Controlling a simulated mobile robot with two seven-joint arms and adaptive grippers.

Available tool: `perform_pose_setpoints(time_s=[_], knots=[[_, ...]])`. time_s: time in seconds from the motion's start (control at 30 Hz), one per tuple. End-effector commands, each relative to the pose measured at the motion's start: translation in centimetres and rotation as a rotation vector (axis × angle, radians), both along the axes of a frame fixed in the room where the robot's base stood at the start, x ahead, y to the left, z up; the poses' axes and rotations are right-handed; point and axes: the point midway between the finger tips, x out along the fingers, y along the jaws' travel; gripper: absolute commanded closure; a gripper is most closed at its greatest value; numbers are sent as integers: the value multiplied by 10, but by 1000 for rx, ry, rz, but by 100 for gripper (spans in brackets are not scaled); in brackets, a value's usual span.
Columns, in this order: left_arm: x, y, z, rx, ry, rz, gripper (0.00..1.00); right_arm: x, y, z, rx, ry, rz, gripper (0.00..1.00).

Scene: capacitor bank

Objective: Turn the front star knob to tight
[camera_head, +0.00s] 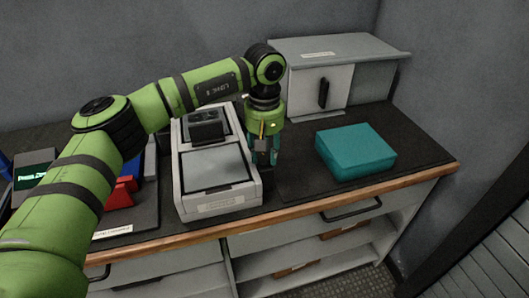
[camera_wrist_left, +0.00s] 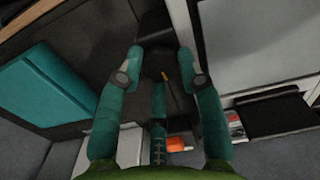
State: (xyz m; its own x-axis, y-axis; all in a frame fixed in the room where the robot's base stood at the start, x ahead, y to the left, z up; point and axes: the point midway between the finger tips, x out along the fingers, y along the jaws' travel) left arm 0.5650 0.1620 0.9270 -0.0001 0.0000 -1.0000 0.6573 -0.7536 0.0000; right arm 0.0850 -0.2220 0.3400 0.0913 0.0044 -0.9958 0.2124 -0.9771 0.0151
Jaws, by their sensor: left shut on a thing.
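My left gripper (camera_head: 264,158) points down at the right side of the grey capacitor bank unit (camera_head: 218,203). In the head view a dark part of the knob (camera_head: 267,181) shows just below the fingers. Its star shape and turn position are hidden. My right gripper is in neither view.
A teal box (camera_head: 355,152) lies right of the gripper on the dark mat; it fills the left of the wrist view (camera_wrist_left: 45,85). A grey cabinet (camera_head: 335,85) stands behind. A red object (camera_head: 122,192) and a screen (camera_head: 36,174) are at left. The wooden counter edge (camera_head: 300,199) runs in front.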

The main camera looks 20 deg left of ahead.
Motion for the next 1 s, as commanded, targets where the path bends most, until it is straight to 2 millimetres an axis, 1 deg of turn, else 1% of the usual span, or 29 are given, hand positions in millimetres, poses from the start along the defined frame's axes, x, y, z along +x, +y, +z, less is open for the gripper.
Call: perform_pose_setpoints(time_s=[0.1,0.3,0.83,0.87,0.9,1.0], knots=[[0,0,-1,1,1,-58,95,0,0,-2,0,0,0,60],[0,0,0,1,1,-118,95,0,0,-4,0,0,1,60],[0,0,0,1,1,-141,95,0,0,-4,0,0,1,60],[0,0,0,1,1,-141,55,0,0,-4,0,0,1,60],[0,0,0,1,1,-141,39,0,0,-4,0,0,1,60],[0,0,0,1,1,-140,39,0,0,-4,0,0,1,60]])
